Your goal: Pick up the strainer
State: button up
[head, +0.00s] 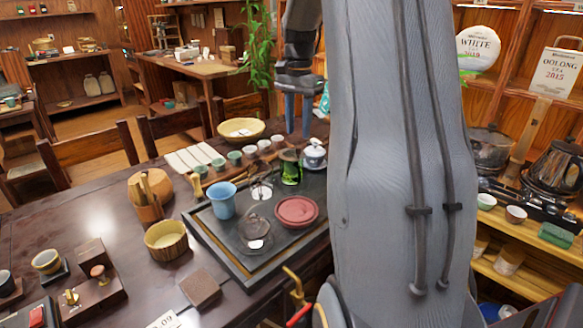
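A small dark, wire-like item that looks like the strainer (261,187) stands on the dark tea tray (205,238), between a blue cup (222,200) and a green glass vessel (290,167). Its fine shape is too small to tell for sure. My gripper (299,130) points down with its two blue fingers apart and nothing visible between them. It appears above the far side of the table, beyond the strainer and up to its right in the picture. My arm covers the tray's right side.
A reddish round dish (297,211), a clear glass vessel (255,233) and a lidded white bowl (314,154) crowd the tray. Small cups (249,151) line its far side. Wooden containers (166,241) stand left. The table's left part has free room.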

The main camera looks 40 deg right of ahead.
aim_at(299, 148)
notch_tip(299, 148, down, 7)
jog(key=shift+d+f+p, duration=0.1)
jog(key=shift+f+p, duration=0.1)
jog(key=shift+p, duration=0.45)
grip_shut()
